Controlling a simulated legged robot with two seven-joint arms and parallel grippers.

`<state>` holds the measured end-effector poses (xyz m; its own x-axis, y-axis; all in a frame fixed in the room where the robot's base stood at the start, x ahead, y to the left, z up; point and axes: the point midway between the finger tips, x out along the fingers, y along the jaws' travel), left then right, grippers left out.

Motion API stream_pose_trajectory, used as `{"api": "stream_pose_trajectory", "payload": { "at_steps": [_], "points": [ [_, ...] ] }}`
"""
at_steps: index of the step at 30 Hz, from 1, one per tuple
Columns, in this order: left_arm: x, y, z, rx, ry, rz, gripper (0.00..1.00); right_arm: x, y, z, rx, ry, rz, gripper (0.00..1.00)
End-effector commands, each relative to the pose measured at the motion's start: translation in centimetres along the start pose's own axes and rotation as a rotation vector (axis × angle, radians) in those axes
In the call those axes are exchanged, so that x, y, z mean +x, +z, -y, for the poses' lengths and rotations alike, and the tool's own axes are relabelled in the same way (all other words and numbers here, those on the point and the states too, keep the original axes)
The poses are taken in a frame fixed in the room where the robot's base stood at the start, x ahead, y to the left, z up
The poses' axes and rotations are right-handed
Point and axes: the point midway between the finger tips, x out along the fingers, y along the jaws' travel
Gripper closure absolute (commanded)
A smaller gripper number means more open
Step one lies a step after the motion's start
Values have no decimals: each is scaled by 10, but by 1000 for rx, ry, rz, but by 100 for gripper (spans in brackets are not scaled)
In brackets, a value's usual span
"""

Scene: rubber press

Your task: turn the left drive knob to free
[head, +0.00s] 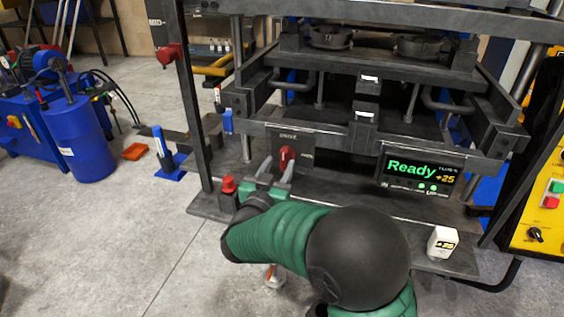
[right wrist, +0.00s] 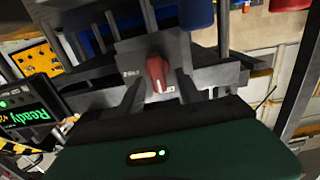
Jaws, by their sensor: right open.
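The left drive knob is a red rotary knob (head: 287,157) on a dark plate (head: 306,143) at the front of the press. In the right wrist view the knob (right wrist: 158,75) sits between the fingertips, near the picture's middle. My right gripper (head: 279,168) is open, its two fingers reaching up toward the knob from below. In the right wrist view the gripper (right wrist: 158,88) has one finger on each side of the knob; I cannot tell whether they touch it. Small lettering on the plate is too small to read surely. My left gripper is not in view.
A display reading "Ready" (head: 422,171) is right of the knob. A red button (head: 228,185) stands to its left. A white box (head: 442,242) sits on the press's front ledge at right. A dark upright post (head: 190,100) stands left. Grey floor is open at front left.

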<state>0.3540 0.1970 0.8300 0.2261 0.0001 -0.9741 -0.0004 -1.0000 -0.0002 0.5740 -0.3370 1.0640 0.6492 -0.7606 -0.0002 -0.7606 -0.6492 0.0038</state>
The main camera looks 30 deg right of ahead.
Motion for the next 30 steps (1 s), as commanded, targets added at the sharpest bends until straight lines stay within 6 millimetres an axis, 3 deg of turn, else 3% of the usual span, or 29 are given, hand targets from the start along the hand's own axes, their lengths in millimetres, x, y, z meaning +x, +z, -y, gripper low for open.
{"api": "stream_pose_trajectory", "payload": {
  "at_steps": [6, 14, 23, 30],
  "points": [
    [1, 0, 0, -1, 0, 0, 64, 26, 0, -1, 1, 1, 1, 58],
    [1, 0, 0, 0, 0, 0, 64, 28, 0, -1, 1, 0, 1, 58],
    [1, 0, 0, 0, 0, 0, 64, 27, 0, -1, 1, -1, 1, 97],
    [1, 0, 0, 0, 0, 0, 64, 27, 0, 0, 2, -2, 1, 100]
  ]
}}
